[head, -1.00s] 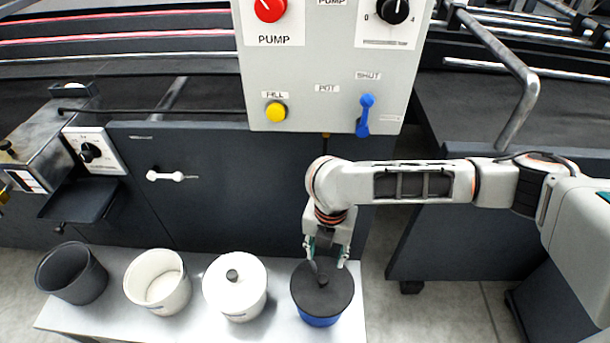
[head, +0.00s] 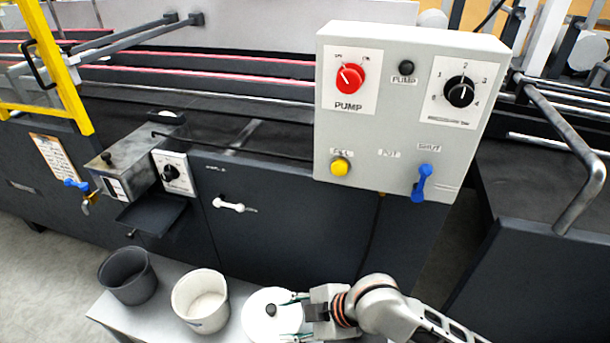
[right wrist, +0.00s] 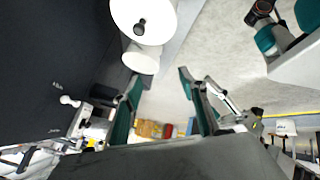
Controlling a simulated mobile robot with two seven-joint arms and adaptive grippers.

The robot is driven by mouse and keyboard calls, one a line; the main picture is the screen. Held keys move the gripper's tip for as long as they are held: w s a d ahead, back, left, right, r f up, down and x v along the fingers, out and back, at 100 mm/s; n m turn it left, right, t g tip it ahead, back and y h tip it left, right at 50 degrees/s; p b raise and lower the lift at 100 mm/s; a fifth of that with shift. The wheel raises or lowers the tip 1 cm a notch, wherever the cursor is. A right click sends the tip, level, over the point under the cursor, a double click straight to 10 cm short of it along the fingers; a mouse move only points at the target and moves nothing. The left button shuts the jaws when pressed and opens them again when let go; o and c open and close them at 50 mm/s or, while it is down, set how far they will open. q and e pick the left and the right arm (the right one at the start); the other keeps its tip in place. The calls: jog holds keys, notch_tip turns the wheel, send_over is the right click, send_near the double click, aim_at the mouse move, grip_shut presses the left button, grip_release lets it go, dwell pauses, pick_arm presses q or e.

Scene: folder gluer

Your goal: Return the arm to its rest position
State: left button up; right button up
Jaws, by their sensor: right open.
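My right arm comes in from the bottom right of the head view. Its gripper (head: 293,316) is open and empty, its fingers pointing left and overlapping the white lidded pot (head: 258,316) in the picture. I cannot tell the height between them. In the right wrist view the two spread fingers (right wrist: 160,77) have nothing between them. The white lidded pot with its black knob (right wrist: 143,8) is at the top there, apart from the fingers. My left gripper is not in view.
A white open pot (head: 200,303) and a dark grey pot (head: 128,277) stand on the low bench (head: 103,309). Above is a control box (head: 385,110) with a red knob (head: 350,77), black dial (head: 460,91), yellow button (head: 340,166) and blue lever (head: 422,184). A metal rail (head: 577,150) juts out at the right.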

pick_arm(q)
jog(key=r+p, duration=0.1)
jog(key=p, duration=0.1)
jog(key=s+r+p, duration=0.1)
jog(key=p, duration=0.2)
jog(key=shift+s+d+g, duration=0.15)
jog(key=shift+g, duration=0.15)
pick_arm(e)
jog(key=s+d+f+m+t+h, duration=0.2)
jog(key=s+d+m, duration=0.3)
jog(key=d+m, duration=0.3)
jog(key=s+d+f+m+t+h, duration=0.3)
jog(key=s+d+m+t, duration=0.2)
jog(key=d, duration=1)
jog(key=s+m, duration=0.1)
jog(key=m, duration=0.2)
jog(key=shift+d+f+t, duration=0.2)
jog(key=shift+d+t, duration=0.05)
jog(key=shift+t, duration=0.05)
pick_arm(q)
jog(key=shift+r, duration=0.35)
pick_arm(e)
jog(key=shift+w, duration=0.1)
